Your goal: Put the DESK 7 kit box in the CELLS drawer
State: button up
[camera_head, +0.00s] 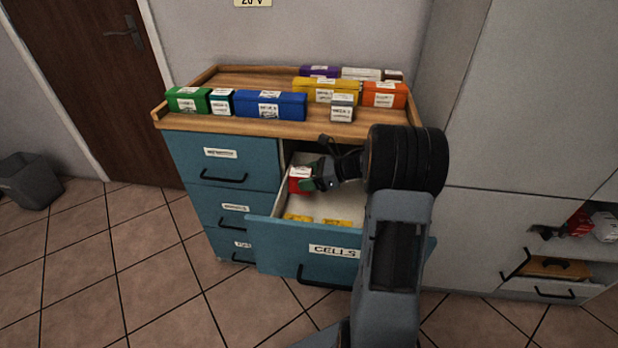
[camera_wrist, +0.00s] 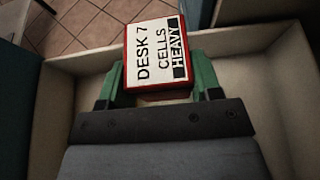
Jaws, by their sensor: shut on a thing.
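The DESK 7 kit box is red with a white top label reading "DESK 7 CELLS HEAVY" (camera_wrist: 158,55). In the head view the red box (camera_head: 299,181) is over the left part of the open CELLS drawer (camera_head: 262,232). My gripper (camera_head: 316,180) is shut on it; the green fingers hold its two sides, as the wrist view also shows (camera_wrist: 152,82). The drawer is pulled out and its front carries the CELLS label. Whether the box touches the drawer floor, I cannot tell.
Two yellow items (camera_head: 336,222) lie in the drawer near its front. The wooden cabinet top (camera_head: 240,82) holds several coloured boxes, including a blue one (camera_head: 270,105). Closed teal drawers (camera_head: 222,165) stand left. A grey cabinet (camera_head: 530,110) is at the right.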

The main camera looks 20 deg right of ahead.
jog(key=shift+w+d+f, duration=0.45)
jog(key=shift+w, duration=0.2)
jog(key=shift+f, duration=0.15)
jog(key=shift+f+b, duration=0.7)
jog(key=shift+b, duration=0.35)
jog(key=o, duration=1.2)
jog(key=shift+c, duration=0.2)
jog(key=shift+r, duration=0.15)
jog(key=shift+r+p, duration=0.3)
jog(key=shift+p, duration=0.2)
jog(key=p+v, duration=0.1)
jog(key=v, duration=0.6)
jog(key=shift+s+d+r+p, duration=0.2)
jog(key=shift+r+p, duration=0.1)
jog(key=shift+p, duration=0.1)
